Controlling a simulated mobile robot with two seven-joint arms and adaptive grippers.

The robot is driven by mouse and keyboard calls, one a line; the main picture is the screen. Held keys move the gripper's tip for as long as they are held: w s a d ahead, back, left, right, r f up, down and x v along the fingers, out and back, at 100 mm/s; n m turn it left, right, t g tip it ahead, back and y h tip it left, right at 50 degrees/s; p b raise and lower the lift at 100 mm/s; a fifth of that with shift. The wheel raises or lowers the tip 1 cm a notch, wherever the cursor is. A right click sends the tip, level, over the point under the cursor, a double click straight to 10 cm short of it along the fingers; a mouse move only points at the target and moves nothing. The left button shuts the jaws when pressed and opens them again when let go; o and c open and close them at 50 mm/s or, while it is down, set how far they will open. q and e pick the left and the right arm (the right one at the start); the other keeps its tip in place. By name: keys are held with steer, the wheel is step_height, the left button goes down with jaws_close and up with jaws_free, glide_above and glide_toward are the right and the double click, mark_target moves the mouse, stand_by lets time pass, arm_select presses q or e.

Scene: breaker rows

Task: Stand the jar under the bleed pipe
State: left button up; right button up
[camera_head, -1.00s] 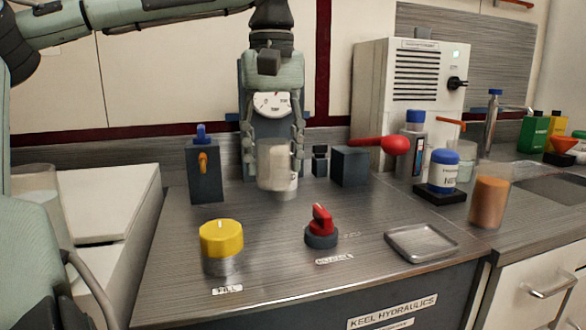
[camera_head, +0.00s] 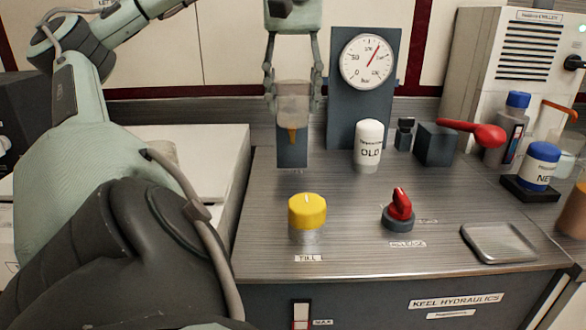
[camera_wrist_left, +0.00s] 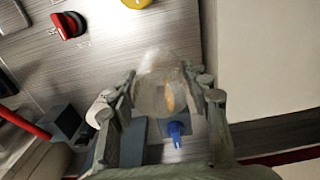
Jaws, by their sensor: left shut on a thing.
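My left gripper (camera_head: 293,103) is shut on a clear, see-through jar (camera_head: 293,92), held upright above the bench top. The jar is in front of a dark block (camera_head: 292,157) and hides its upper part. The orange bleed pipe (camera_head: 292,136) on that block shows just at and below the jar's lower edge. In the left wrist view the jar (camera_wrist_left: 158,85) is between the fingers, with orange showing through it. The blue knob (camera_wrist_left: 175,131) of the block is beyond it. I cannot tell the exact gap between jar and pipe. My right gripper is not in view.
A white bottle marked OLD (camera_head: 368,147) stands right of the block, before a gauge (camera_head: 368,62). A yellow knob (camera_head: 307,211), a red knob (camera_head: 401,206) and a metal tray (camera_head: 499,243) are nearer the front. Bench top below the jar is clear.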

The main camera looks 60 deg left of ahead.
arm_select(q)
step_height(320, 180, down, 7)
steer(key=b, duration=0.3)
step_height(320, 180, down, 6)
steer(key=shift+f+b, duration=0.2)
steer(key=shift+b, duration=0.3)
steer(key=a, duration=0.1)
steer(key=w+a, duration=0.1)
steer(key=w+a+f+p, duration=0.1)
steer(key=shift+a, duration=0.3)
steer(key=shift+s+f, duration=0.1)
steer(key=shift+f, duration=0.05)
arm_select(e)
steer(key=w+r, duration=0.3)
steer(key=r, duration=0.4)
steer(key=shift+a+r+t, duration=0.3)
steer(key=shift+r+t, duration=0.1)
arm_select(q)
steer(key=shift+f, duration=0.1)
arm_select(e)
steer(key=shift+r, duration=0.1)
arm_select(q)
steer(key=o, duration=0.8)
steer(key=shift+c, duration=0.2)
steer(key=o, duration=0.4)
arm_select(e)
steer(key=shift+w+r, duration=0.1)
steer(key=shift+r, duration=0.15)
